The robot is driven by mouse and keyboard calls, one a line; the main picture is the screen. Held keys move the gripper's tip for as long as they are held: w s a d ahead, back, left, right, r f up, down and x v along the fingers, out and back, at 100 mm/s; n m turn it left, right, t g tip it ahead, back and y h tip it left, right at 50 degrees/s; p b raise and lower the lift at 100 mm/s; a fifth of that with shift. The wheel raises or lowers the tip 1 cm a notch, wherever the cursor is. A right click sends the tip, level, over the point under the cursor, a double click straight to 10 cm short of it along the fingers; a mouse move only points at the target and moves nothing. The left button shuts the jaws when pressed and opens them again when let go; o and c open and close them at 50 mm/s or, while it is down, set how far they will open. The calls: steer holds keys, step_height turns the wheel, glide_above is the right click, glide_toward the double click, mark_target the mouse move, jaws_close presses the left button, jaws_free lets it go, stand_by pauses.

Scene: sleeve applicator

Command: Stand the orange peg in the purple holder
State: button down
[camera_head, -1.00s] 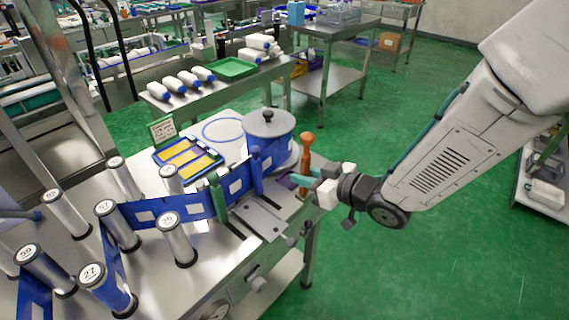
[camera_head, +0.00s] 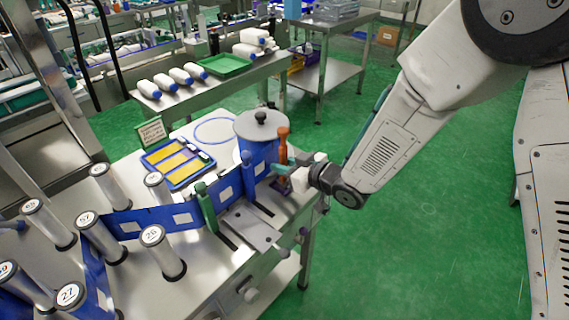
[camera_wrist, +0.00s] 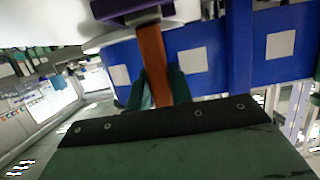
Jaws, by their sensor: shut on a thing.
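The orange peg (camera_head: 283,147) is upright at the table's right side, just right of the lidded drum. My gripper (camera_head: 283,168) is shut on the peg around its middle, with teal fingers on both sides. In the wrist view the peg (camera_wrist: 152,58) runs between the fingers (camera_wrist: 158,88) up to the purple holder (camera_wrist: 128,9). The purple holder (camera_head: 279,187) is low behind the peg and fingers in the head view and mostly hidden. The peg's end meets the holder's edge in the wrist view; I cannot tell whether it is inside.
The drum (camera_head: 262,126) with a grey lid stands close to the peg. A blue label band (camera_head: 155,219) runs past several numbered rollers (camera_head: 163,252). A metal plate (camera_head: 250,225) lies in front. A blue tray (camera_head: 178,163) lies further back. Open green floor is at the right.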

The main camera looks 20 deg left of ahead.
steer(key=c, duration=1.3)
jaws_free()
steer(key=shift+o, duration=0.2)
steer(key=shift+d+r, duration=0.1)
steer(key=shift+r, duration=0.05)
steer(key=v, duration=1.1)
steer(key=shift+s+d, duration=0.25)
steer(key=shift+d, duration=0.05)
steer(key=shift+r, duration=0.15)
